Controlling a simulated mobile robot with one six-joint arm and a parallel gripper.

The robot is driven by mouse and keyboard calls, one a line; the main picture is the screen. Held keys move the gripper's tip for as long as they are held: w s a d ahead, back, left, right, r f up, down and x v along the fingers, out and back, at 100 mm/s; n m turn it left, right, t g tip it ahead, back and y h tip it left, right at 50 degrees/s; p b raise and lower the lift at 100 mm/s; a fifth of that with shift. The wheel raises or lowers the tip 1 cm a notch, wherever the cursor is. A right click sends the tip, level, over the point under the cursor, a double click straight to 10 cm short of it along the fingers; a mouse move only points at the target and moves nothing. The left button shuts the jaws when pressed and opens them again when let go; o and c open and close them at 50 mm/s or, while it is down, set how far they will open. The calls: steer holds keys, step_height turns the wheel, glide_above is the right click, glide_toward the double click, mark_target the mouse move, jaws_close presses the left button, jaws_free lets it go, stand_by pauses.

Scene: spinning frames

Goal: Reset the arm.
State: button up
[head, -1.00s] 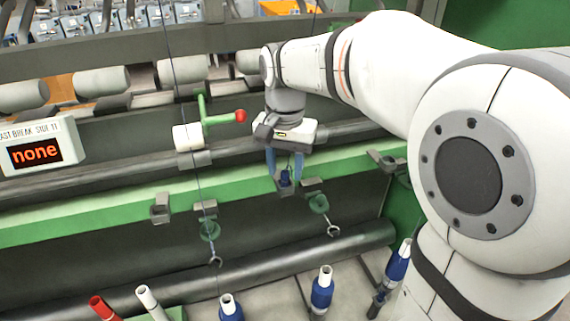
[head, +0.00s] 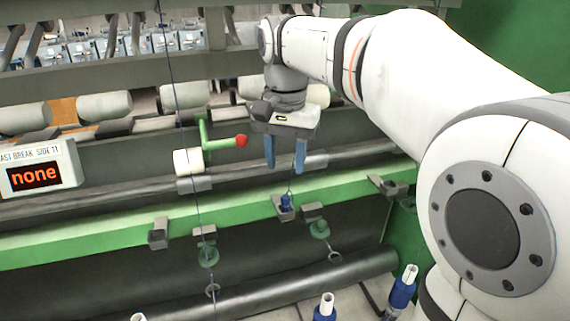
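My gripper (head: 285,167) hangs with its two blue fingers pointing down and apart, with nothing between them. It is above the green rail (head: 120,233) of the spinning frame. Just below the fingertips, a small dark blue piece (head: 287,201) sits in a grey bracket on the rail, with a thin thread rising from it. My white arm reaches in from the right side of the view.
A green lever with a red knob (head: 241,141) stands left of my gripper, close to it. A white roller (head: 188,160) is beside the lever.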

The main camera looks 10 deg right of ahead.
steer(key=s+d+f+n+t, duration=0.1)
steer(key=s+d+f+n, duration=0.1)
steer(key=s+d+f, duration=0.2)
steer(key=s+d+f+n+t, duration=0.2)
steer(key=s+d+f, duration=0.3)
steer(key=s+f, duration=0.5)
steer(key=shift+s+f+n+b, duration=0.3)
steer(key=shift+s+n+b, duration=0.1)
steer(key=shift+s, duration=0.3)
